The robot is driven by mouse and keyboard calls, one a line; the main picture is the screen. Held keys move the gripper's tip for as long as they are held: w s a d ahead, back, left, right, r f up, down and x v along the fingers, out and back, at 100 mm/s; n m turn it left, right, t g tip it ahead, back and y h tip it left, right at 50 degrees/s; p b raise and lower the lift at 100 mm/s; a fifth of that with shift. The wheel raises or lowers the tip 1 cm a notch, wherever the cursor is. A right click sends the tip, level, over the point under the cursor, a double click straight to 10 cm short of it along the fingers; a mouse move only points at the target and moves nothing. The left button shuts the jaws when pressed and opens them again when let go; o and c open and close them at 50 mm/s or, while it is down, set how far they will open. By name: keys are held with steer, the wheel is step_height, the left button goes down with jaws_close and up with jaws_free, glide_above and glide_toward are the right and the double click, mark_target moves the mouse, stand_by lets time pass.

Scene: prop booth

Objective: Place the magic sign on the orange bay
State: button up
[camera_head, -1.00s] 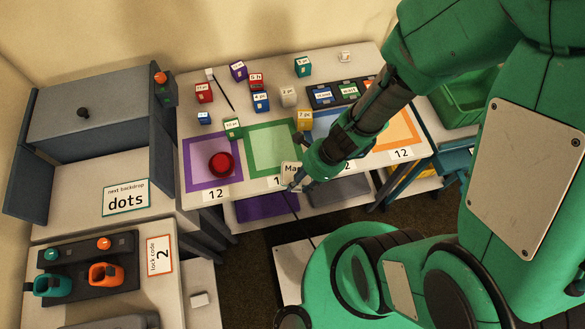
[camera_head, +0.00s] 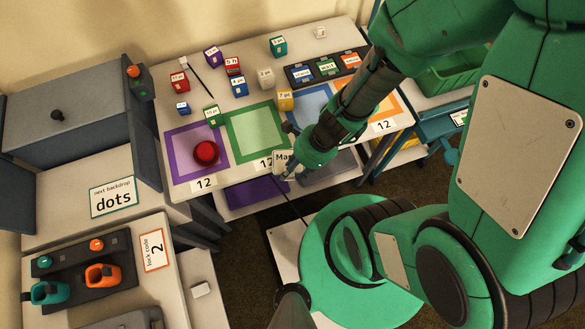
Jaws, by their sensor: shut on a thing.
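My gripper (camera_head: 293,170) is shut on the magic sign (camera_head: 281,158), a small pale card whose visible letters read "Ma". The rest of the card is hidden behind my gripper. A thin dark stick runs down below it. The sign is held at the table's front edge, by the number label of the green bay (camera_head: 236,152). The orange bay (camera_head: 388,108) is an orange-bordered square at the table's right end, partly hidden by my arm. My gripper is to its left and nearer the front.
A red dome (camera_head: 206,152) sits on the purple bay (camera_head: 175,177). The blue bay (camera_head: 300,92) lies between green and orange. Several small labelled cubes and a black tray (camera_head: 292,80) with coloured tiles stand behind. A green crate (camera_head: 447,82) is at right.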

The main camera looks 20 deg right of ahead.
steer(key=shift+o, duration=0.2)
steer(key=shift+r, duration=0.15)
steer(key=shift+r, duration=2.5)
steer(key=w+d+m+t+h+b, duration=0.15)
steer(key=w+d+m, duration=0.25)
steer(key=d+m, duration=0.7)
steer(key=w+d+m+t+h+p, duration=0.1)
steer(key=w+d+m+t+h, duration=0.2)
steer(key=d, duration=1.4)
steer(key=shift+m+g, duration=0.4)
steer(key=shift+g, duration=0.05)
steer(key=shift+w+a+f, duration=0.1)
steer(key=shift+a+f, duration=0.05)
steer(key=shift+f, duration=1.15)
steer(key=shift+a+f, duration=0.15)
steer(key=shift+f, duration=1.1)
steer(key=shift+w+d+f+b, duration=0.2)
steer(key=shift+w+d, duration=1)
steer(key=shift+w, duration=1.2)
steer(key=shift+w+d+f+b, duration=0.1)
steer(key=shift+w+d+f, duration=0.15)
steer(key=shift+w+d, duration=1.55)
steer(key=shift+w+d+f+b, duration=0.2)
steer(key=shift+w+d, duration=0.35)
steer(key=shift+w, duration=2.45)
steer(key=shift+f, duration=0.1)
